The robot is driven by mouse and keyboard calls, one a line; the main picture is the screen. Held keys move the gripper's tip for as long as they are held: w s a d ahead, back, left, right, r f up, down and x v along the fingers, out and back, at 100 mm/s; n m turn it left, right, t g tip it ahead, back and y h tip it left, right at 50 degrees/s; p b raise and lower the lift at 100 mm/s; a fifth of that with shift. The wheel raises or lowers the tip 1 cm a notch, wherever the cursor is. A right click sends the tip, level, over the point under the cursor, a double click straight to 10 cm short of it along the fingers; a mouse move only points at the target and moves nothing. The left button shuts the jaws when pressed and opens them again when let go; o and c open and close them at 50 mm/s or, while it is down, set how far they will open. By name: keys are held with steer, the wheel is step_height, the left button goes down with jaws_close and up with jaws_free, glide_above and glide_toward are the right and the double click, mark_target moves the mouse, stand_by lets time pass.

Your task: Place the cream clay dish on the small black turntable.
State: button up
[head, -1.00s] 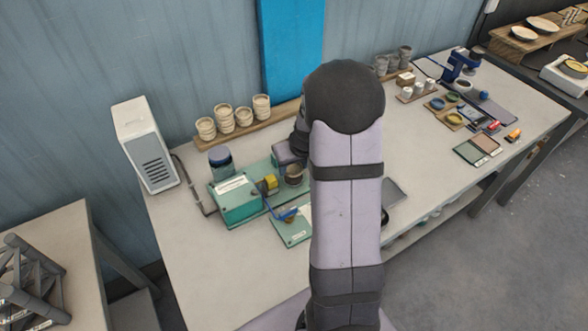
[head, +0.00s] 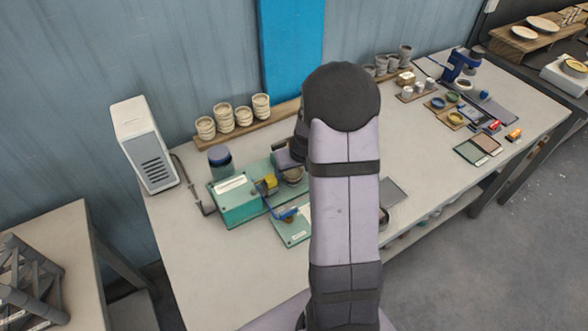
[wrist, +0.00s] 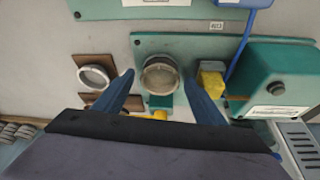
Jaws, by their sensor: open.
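A round, shallow, greyish-beige dish (wrist: 160,76), which looks like the cream clay dish, is over a green plate in the wrist view. In the head view it is partly hidden (head: 293,176). My gripper (wrist: 160,92) is open, with one blue finger on each side of the dish and visible gaps between. I cannot tell what is directly under the dish; a black turntable cannot be made out clearly. My arm hides much of this area in the head view.
A green box (head: 235,200), a yellow block (wrist: 211,80) and a blue lever (head: 286,214) are close by. A pale round piece on a brown board (wrist: 93,77) lies to the left in the wrist view. Stacked cups (head: 243,116) stand behind; a white heater (head: 143,145) stands left.

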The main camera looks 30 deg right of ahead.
steer(key=shift+r, duration=0.45)
steer(key=d+v, duration=0.1)
steer(key=v, duration=1)
steer(key=s+a+f+n+g, duration=0.1)
steer(key=s+a+f+g, duration=0.1)
steer(key=s+a, duration=0.6)
steer(key=s+a+f+g, duration=0.2)
steer(key=s+a+f, duration=0.1)
steer(key=s+a, duration=0.6)
steer(key=shift+a+n+g+y+b, duration=0.3)
steer(key=shift+a+n+y+b, duration=0.1)
steer(key=shift+a, duration=0.2)
steer(key=shift+f, duration=0.1)
steer(key=shift+c, duration=0.5)
